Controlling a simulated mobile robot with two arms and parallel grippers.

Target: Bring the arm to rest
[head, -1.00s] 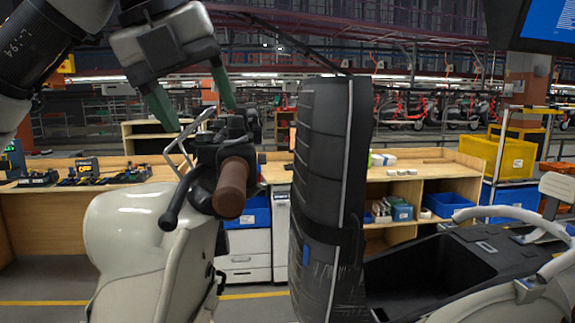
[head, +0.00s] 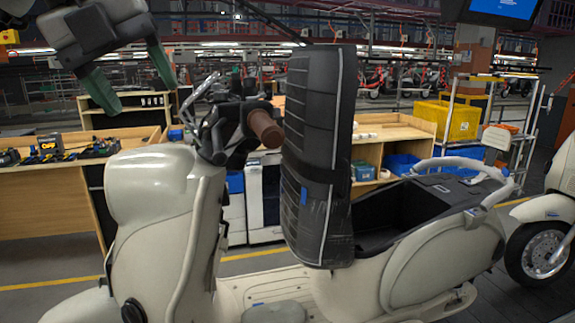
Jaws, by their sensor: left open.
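My left gripper (head: 143,90) is at the upper left, its two green-tipped fingers spread apart and pointing down. Nothing is between them. It hangs above and left of the handlebar of a cream scooter (head: 150,185), apart from it. The scooter's brown grip (head: 265,128) and black handlebar parts show in the middle. A tall black padded seat-like piece (head: 318,150) stands upright over the scooter, beside the open black compartment (head: 390,215). My right gripper is not in view.
A wooden bench (head: 45,190) with several tools stands at left. A wooden shelf unit (head: 400,135) with blue bins is behind the scooter. A yellow crate (head: 452,118) sits on a rack at right. Another scooter's wheel (head: 538,252) shows at far right. A monitor (head: 500,12) hangs at top right.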

